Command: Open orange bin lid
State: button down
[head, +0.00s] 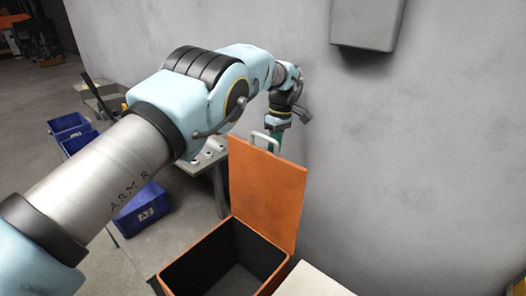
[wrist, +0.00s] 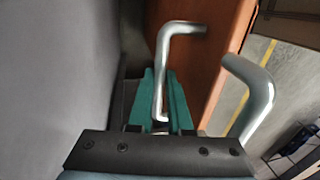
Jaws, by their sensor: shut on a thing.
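The orange bin (head: 228,283) stands at the bottom centre of the head view, its dark inside showing. Its orange lid (head: 268,190) is raised and stands nearly upright at the back. A silver handle (head: 265,136) shows at the lid's top edge. My gripper (head: 274,143) is at that top edge, its green fingers partly hidden by the lid. In the wrist view my gripper (wrist: 160,77) is shut on the handle (wrist: 164,55), which passes between the fingers. The lid (wrist: 215,60) is just right of the fingers there.
A grey wall (head: 420,150) rises close behind and right of the lid, with a grey box (head: 365,22) on it. A table (head: 208,160) with small metal parts stands left of the lid. Blue bins (head: 140,208) (head: 70,127) are on the floor at left. A pale surface (head: 312,281) adjoins the bin's right.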

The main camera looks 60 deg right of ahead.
jog(key=shift+s+d+f, duration=0.15)
jog(key=shift+d+f, duration=0.1)
jog(key=shift+f, duration=0.1)
jog(key=c, duration=0.8)
grip_release()
jog(key=shift+r, duration=0.15)
jog(key=shift+c, duration=0.2)
jog(key=shift+d, duration=0.1)
jog(key=shift+r, duration=0.1)
notch_tip(320, 180, up, 7)
jog(key=d+p, duration=0.1)
jog(key=shift+d, duration=0.2)
jog(key=shift+r, duration=0.15)
